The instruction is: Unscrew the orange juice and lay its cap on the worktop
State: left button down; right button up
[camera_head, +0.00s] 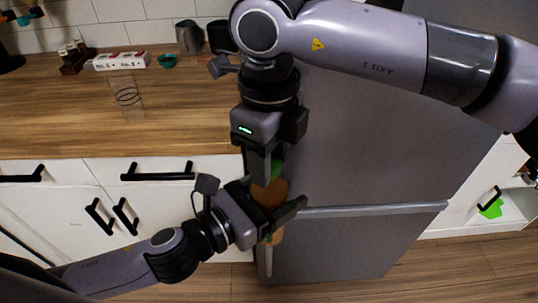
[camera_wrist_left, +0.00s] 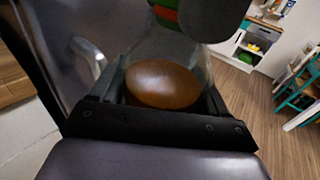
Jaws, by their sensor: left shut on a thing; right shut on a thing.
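The orange juice bottle (camera_head: 269,194) is held in front of the grey fridge, its juice showing brown-orange. My left gripper (camera_head: 272,214) is shut around the bottle's body. In the left wrist view the juice bottle (camera_wrist_left: 163,84) is clear-walled and sits between the fingers. My right gripper (camera_head: 266,170) comes down from above and is shut at the bottle's top. The cap is mostly hidden by its fingers; a green and orange piece (camera_wrist_left: 166,14) shows beside it in the left wrist view. I cannot tell whether the cap is still threaded on.
The wooden worktop (camera_head: 60,115) lies to the left, with a clear glass (camera_head: 127,96) on it. At its back stand a white box (camera_head: 122,60), a teal bowl (camera_head: 167,61) and a grey jug (camera_head: 188,37). The front of the worktop is largely free. The fridge (camera_head: 370,150) stands close behind the grippers.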

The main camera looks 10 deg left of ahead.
jog(key=shift+r, duration=0.15)
jog(key=shift+r, duration=1)
